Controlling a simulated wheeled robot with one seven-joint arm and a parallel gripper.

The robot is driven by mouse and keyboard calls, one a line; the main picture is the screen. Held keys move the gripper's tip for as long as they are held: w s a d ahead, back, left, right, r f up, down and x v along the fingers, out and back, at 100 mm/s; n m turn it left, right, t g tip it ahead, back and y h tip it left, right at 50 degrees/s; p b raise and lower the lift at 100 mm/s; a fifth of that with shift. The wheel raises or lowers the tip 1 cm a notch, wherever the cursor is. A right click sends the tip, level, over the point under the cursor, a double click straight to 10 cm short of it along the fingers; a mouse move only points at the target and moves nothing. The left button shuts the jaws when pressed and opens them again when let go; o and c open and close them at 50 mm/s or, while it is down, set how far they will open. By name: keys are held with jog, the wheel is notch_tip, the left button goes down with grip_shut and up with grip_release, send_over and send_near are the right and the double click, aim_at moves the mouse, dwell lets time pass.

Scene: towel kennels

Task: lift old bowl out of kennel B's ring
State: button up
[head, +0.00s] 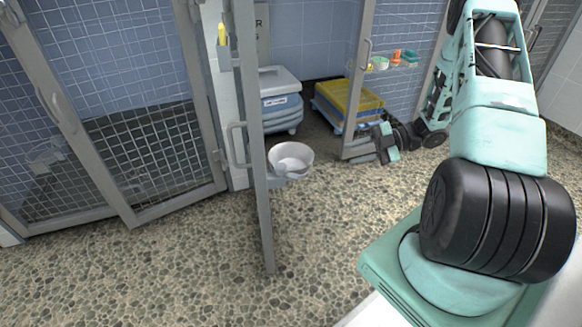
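A pale grey-white bowl (305,154) sits at the right side of a grey door post (258,190) in the head view, held off the floor. A small grey bracket shows under it, but the ring is mostly hidden by the bowl. Something pale shows inside the bowl; I cannot tell what. No kennel letter is readable. My gripper (386,142) is to the right of the bowl, clearly apart from it, near another grey door frame. It is small and angled in view, so I cannot tell whether its fingers are open.
A closed mesh kennel door (155,150) stands at left. A blue-grey lidded bin (280,105) and a yellow crate (350,97) on a blue base stand behind the bowl. A small shelf (385,67) with bright items hangs at upper right. The pebbled floor in front is clear.

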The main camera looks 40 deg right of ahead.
jog(key=b+x, duration=0.4)
jog(key=x, duration=0.4)
jog(key=b+x, duration=0.5)
jog(key=x, duration=0.3)
jog(key=shift+s+f, duration=0.1)
jog(key=shift+f, duration=0.15)
grip_shut()
